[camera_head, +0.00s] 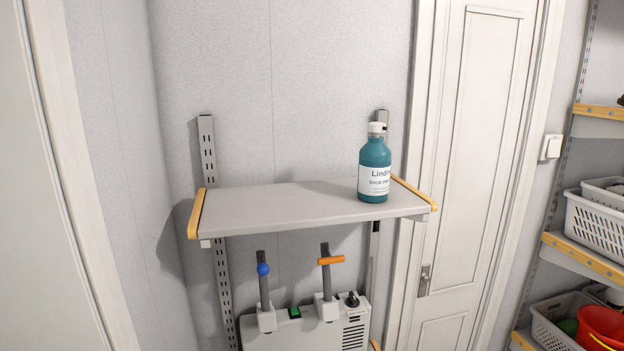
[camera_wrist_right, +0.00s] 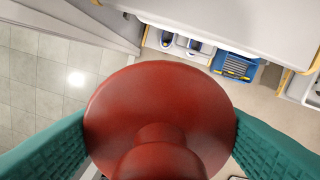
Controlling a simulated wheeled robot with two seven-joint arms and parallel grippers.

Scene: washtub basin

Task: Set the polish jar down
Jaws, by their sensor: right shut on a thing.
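A dark red, round, glossy thing with a knob in its middle, seemingly the polish jar (camera_wrist_right: 160,95), fills the centre of the right wrist view. My right gripper (camera_wrist_right: 160,120) is shut on it, with one teal ribbed finger against each side. Its underside is hidden. The head view shows neither the red thing nor either gripper. A grey wall shelf (camera_head: 275,208) with yellow end trims is in the middle of the head view. A teal bottle (camera_head: 374,170) with a white label and cap stands upright near its right end.
The shelf's left and middle are bare. Below it is a grey device (camera_head: 300,330) with two upright levers. A white door (camera_head: 480,150) and racks with white baskets (camera_head: 598,222) and a red bucket (camera_head: 603,328) are at right. The wrist view shows a blue crate (camera_wrist_right: 236,66) below.

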